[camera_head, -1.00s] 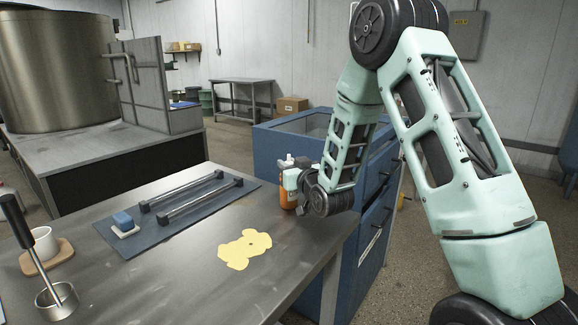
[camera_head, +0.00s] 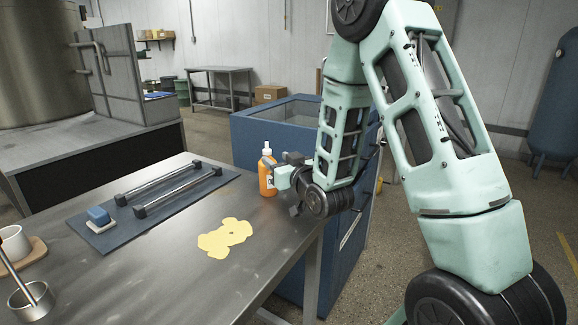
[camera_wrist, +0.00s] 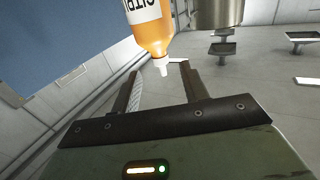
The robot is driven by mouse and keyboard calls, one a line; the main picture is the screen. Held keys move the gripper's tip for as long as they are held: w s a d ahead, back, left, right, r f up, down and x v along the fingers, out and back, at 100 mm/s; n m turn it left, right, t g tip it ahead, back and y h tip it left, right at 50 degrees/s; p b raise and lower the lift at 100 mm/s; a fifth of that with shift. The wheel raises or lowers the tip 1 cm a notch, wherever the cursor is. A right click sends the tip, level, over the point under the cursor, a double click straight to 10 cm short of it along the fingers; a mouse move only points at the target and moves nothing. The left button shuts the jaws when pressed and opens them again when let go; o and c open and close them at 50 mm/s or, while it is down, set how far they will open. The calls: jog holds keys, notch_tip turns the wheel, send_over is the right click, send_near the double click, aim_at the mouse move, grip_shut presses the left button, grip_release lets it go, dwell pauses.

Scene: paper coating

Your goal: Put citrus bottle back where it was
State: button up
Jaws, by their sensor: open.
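The citrus bottle (camera_head: 267,179) is orange with a white nozzle cap. It stands upright at the far right end of the metal table (camera_head: 150,285). My gripper (camera_head: 281,174) is open and just right of the bottle, its front end close to it. In the wrist view the bottle (camera_wrist: 150,30) appears upside down with part of its label showing. It lies just past the tips of my spread fingers (camera_wrist: 161,70), which are not closed on it. I cannot tell whether a finger touches it.
A yellow flat patch (camera_head: 225,238) lies in front of the bottle. A blue mat (camera_head: 100,236) with two metal bars and a blue-topped block lies left. A cup (camera_head: 14,243) and metal pot (camera_head: 30,300) stand at the near left. A blue cabinet (camera_head: 255,130) stands behind.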

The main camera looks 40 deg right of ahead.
jog(key=s+p, duration=0.1)
jog(key=p, duration=0.3)
jog(key=s+p, duration=0.2)
jog(key=p, duration=0.2)
jog(key=s+p, duration=0.2)
jog(key=p, duration=0.3)
jog(key=shift+s+a+r, duration=0.15)
jog(key=shift+a+r, duration=0.05)
jog(key=shift+a, duration=0.15)
jog(key=w+a+n+g+y, duration=0.2)
jog(key=w+a+g+y, duration=0.15)
jog(key=a, duration=0.85)
jog(key=s+a+r+n+g+y, duration=0.25)
jog(key=s+a+g, duration=0.35)
jog(key=a, duration=0.3)
jog(key=s+a+r+n+g+h, duration=0.1)
jog(key=s+a+r+g, duration=0.1)
jog(key=s, duration=0.6)
jog(key=s+a+r+n+g+h, duration=0.1)
jog(key=s+a+r+n+g, duration=0.1)
jog(key=s, duration=0.6)
jog(key=s+a+r+n+g+h, duration=0.1)
jog(key=s+a+r+g, duration=0.1)
jog(key=s, duration=0.7)
jog(key=shift+a+r+n+g, duration=0.15)
jog(key=shift+r+n+g, duration=0.2)
jog(key=shift+r+g, duration=0.7)
